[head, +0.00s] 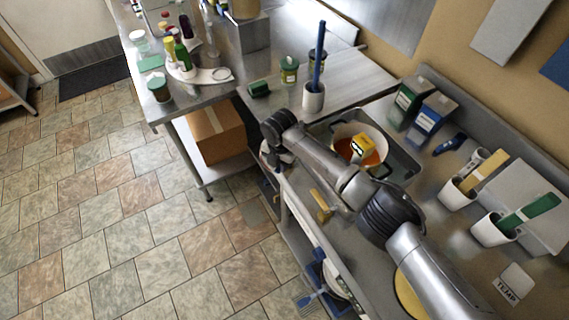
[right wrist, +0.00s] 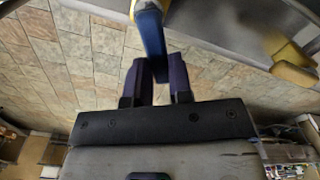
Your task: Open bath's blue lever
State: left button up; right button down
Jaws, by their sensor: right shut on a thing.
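The blue lever (right wrist: 152,42) stands out in the right wrist view, with a yellow part at its upper end. My right gripper (right wrist: 158,62) has its two purple-dark fingers on either side of the lever's lower end and is shut on it. In the head view my right arm reaches across the counter to the front of the grey bath (head: 403,172), and the lever and fingertips are hard to make out there. A white pot (head: 343,130) with orange liquid and a yellow object sits in the bath. My left gripper is not in view.
A yellow handle (head: 320,205) is at the counter's front edge. A white cup (head: 313,97) with a blue stick stands behind the bath. Green (head: 408,100) and blue (head: 430,117) boxes stand against the wall. The tiled floor (head: 130,220) at left is clear.

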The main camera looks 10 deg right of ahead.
jog(key=m, duration=0.1)
jog(key=w+a+m, duration=0.1)
jog(key=m, duration=0.1)
jog(key=shift+w+a+m+b, duration=0.15)
jog(key=shift+w+m, duration=0.1)
jog(key=shift+m, duration=0.5)
jog(key=shift+w+m+b, duration=0.15)
jog(key=shift+w+m, duration=0.1)
jog(key=shift+m, duration=0.5)
jog(key=c, duration=1)
grip_release()
jog(key=shift+r, duration=0.3)
notch_tip(320, 180, up, 13)
jog(key=shift+r+b, duration=0.15)
jog(key=shift+b, duration=1.1)
